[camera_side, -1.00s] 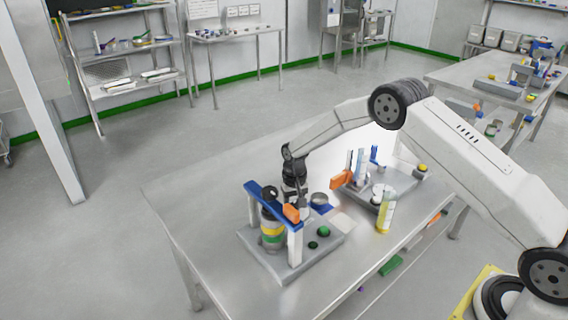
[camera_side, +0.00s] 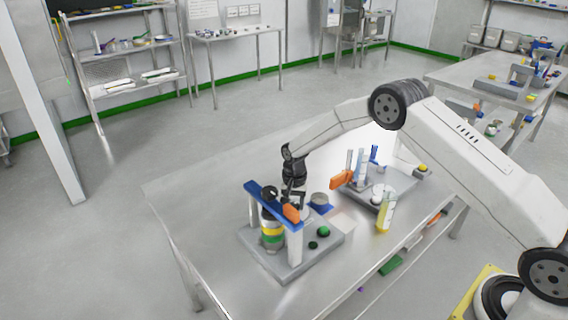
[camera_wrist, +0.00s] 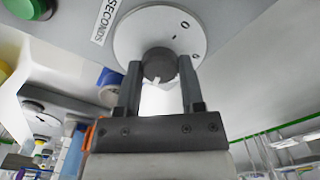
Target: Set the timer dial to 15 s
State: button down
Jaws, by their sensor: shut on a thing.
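The timer dial shows in the wrist view as a white round plate (camera_wrist: 135,28) with a few dark marks and a dark grey knob (camera_wrist: 158,63) in its middle. A small pale pointer mark sits at the knob's lower right edge. A label reading SECONDS (camera_wrist: 104,22) is beside the plate. My gripper (camera_wrist: 160,72) has one finger on each side of the knob and is shut on it. In the side view, my gripper (camera_side: 295,197) is behind the blue-topped press frame (camera_side: 273,202), which partly hides it; the dial cannot be made out there.
The press stands on a grey base (camera_side: 285,268) with a green button (camera_side: 323,231). To its right is another grey fixture with an orange part (camera_side: 342,179) and a yellow-labelled bottle (camera_side: 386,214). The steel table's (camera_side: 195,215) left side is clear.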

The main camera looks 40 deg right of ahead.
aim_at(294, 204)
jog(key=shift+c, duration=1)
grip_release()
jog(key=shift+r, duration=0.15)
jog(key=shift+r, duration=3.75)
